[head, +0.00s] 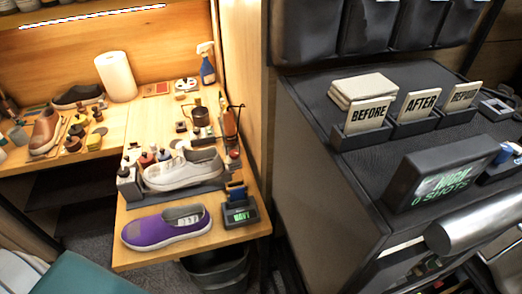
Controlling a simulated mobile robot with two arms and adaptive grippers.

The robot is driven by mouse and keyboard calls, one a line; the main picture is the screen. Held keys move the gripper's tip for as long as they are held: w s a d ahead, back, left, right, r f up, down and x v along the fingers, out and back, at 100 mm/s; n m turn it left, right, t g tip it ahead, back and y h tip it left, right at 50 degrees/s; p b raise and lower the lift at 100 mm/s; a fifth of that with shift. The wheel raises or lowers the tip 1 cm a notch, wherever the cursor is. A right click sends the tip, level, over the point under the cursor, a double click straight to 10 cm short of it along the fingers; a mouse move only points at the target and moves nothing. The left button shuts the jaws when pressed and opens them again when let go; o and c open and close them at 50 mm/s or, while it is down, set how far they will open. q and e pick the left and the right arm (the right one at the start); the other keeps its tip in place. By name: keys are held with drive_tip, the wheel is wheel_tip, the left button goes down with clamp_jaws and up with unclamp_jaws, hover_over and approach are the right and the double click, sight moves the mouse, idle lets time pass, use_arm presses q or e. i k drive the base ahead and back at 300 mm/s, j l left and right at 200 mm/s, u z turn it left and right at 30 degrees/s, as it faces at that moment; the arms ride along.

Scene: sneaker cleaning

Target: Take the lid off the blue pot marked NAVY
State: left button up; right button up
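A small blue pot (236,190) stands at the right front corner of the wooden workbench. It is in or behind a dark block (240,214) with a green-lit label reading NAVY. The pot is too small here to make out its lid clearly or tell whether it is on.
A purple shoe (166,228) lies left of the pot; a grey-white shoe (184,170) rests on a stand behind it. Bottles and tools crowd the bench behind. A dark bin (218,272) stands below. A dark cabinet (322,160) with signs is at right.

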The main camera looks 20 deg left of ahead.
sight(163, 153)
drive_tip(key=j+z, duration=0.15)
drive_tip(key=j, duration=1.6)
drive_tip(key=k+j+z, duration=0.1)
drive_tip(key=j, duration=1.65)
